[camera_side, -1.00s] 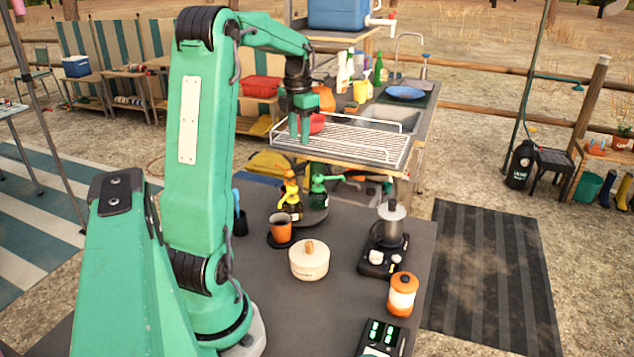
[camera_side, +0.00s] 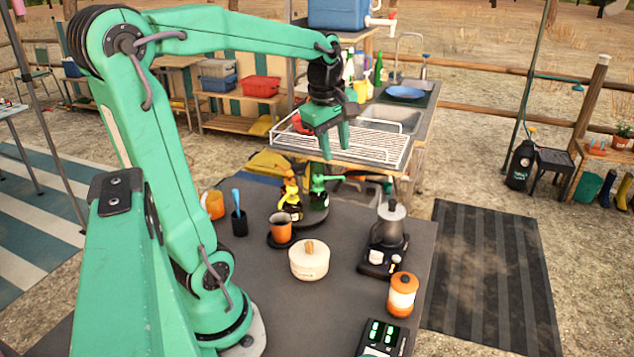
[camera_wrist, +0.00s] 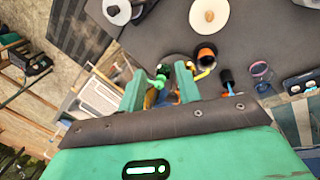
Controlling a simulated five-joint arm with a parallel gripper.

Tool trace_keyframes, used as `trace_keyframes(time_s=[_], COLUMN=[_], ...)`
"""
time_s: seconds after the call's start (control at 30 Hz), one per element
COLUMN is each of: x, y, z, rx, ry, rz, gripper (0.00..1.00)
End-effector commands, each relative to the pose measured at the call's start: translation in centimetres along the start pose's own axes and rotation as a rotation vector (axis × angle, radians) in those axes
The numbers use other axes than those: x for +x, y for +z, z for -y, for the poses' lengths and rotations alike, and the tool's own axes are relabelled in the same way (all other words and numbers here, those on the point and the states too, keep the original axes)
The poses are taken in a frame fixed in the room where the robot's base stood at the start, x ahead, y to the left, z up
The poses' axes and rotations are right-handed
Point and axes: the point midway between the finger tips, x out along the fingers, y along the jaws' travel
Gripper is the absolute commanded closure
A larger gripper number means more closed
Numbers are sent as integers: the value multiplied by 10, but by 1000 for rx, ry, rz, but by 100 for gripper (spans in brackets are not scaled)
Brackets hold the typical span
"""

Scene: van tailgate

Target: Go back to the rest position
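My gripper (camera_side: 335,148) hangs fingers-down in the air at the end of my stretched-out arm, over the far side of the dark table. In the wrist view the fingers of my gripper (camera_wrist: 160,88) stand apart with nothing held between them. The turntable (camera_side: 304,215) with a yellow-topped bottle (camera_side: 290,205) and a green-topped bottle (camera_side: 318,198) appears below the fingers. The green top (camera_wrist: 158,78) shows between the fingers in the wrist view. The gripper's exact height above the bottles is hard to tell.
On the table (camera_side: 345,230) stand a cream lidded pot (camera_side: 309,262), an orange mug (camera_side: 281,229), a dark cup with a blue-handled tool (camera_side: 239,222), a moka pot (camera_side: 391,222) on a burner and an orange jar (camera_side: 403,296). A wire rack (camera_side: 375,150) lies behind.

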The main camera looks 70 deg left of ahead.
Motion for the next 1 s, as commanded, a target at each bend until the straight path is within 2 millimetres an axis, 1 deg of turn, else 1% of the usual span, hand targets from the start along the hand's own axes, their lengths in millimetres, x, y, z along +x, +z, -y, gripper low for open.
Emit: trace_keyframes(time_s=[0.03,0.2,0.5,0.8,0.9,1.0], x=[-3,-8,-13,-11,-9,-8], y=[10,37,78,109,115,120], z=[5,23,58,96,106,113], rx=[89,401,949,1479,1617,1717], ry=[16,65,162,265,293,314], rz=[3,6,-12,-60,-79,-95], gripper=[66,66,66,66,66,66])
